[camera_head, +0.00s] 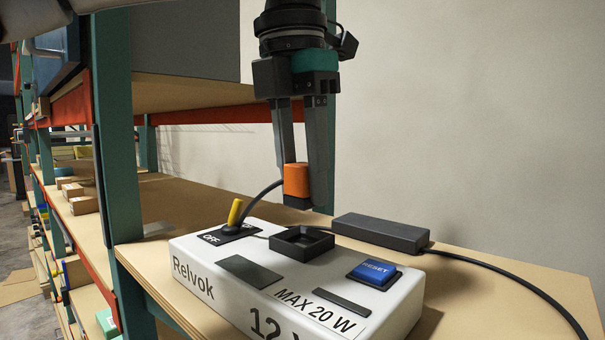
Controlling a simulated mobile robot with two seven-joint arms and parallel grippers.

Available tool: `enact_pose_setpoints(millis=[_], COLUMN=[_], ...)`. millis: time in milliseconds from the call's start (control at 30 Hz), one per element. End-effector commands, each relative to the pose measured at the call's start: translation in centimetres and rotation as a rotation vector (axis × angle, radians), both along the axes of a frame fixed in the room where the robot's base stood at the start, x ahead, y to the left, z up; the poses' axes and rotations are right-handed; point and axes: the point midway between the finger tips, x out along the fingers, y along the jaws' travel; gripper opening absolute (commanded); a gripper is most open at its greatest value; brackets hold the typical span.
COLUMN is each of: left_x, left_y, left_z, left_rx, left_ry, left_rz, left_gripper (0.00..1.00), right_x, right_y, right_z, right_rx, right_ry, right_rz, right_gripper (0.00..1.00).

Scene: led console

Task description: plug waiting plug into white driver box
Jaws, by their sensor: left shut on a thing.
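The white driver box (215,272) sits on the wooden shelf, marked "Relvok", "MAX 20 W" and a partly cut-off "12 V". Its top has a raised black square socket (302,243), empty inside. My left gripper (304,184) points down from above and is shut on an orange plug (297,178) with a dark lower end. A black cable runs from the plug down to the left. The plug hangs upright above the socket, apart from it; the exact depth offset is hard to tell. My right gripper is out of view.
The box top also bears a yellow toggle lever (235,213) by "OFF" and a blue RESET button (374,273). A black power brick (380,232) lies behind the box, its cable running right. Green rack posts (117,140) stand left.

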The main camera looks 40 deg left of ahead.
Motion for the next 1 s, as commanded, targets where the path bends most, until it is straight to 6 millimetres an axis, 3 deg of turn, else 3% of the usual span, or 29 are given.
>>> enact_pose_setpoints(millis=[1000], left_x=[0.0], left_y=[0.0], left_z=[-1.2], left_rx=[0.000], left_ry=[-0.001], left_rz=[0.001], left_gripper=[0.00], right_x=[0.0], right_y=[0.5], right_z=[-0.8], right_rx=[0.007], right_ry=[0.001], right_rz=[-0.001], right_gripper=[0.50])
